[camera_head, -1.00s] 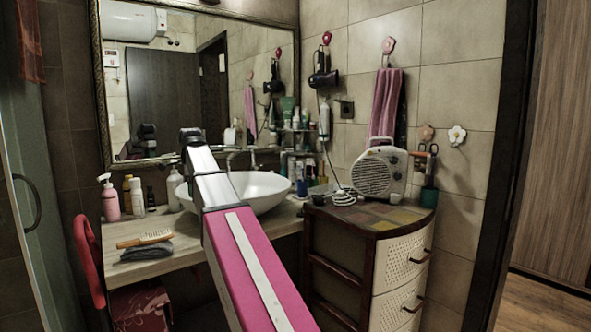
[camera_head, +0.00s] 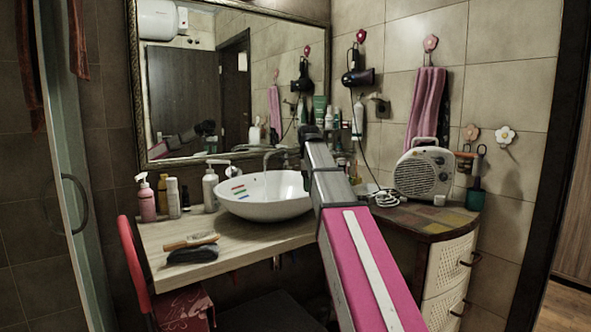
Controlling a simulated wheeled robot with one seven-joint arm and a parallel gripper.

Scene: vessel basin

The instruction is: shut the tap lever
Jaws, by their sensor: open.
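The silver tap (camera_head: 268,158) stands behind the white oval basin (camera_head: 262,208), near its back edge. The tap is small and partly dark against the mirror. I cannot make out its lever clearly or tell its position. My arm (camera_head: 345,215) reaches up from the lower right to a dark joint just right of the tap in the picture. My gripper's fingers do not show; the arm seems to hide them. I see no contact between my arm and the tap.
A mirror (camera_head: 235,80) hangs behind the counter (camera_head: 165,238). Bottles, including a pink one (camera_head: 146,200), stand left of the basin. A hairbrush (camera_head: 192,241) and a dark cloth (camera_head: 192,255) lie in front. A fan heater (camera_head: 424,173) stands on the right cabinet (camera_head: 447,262).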

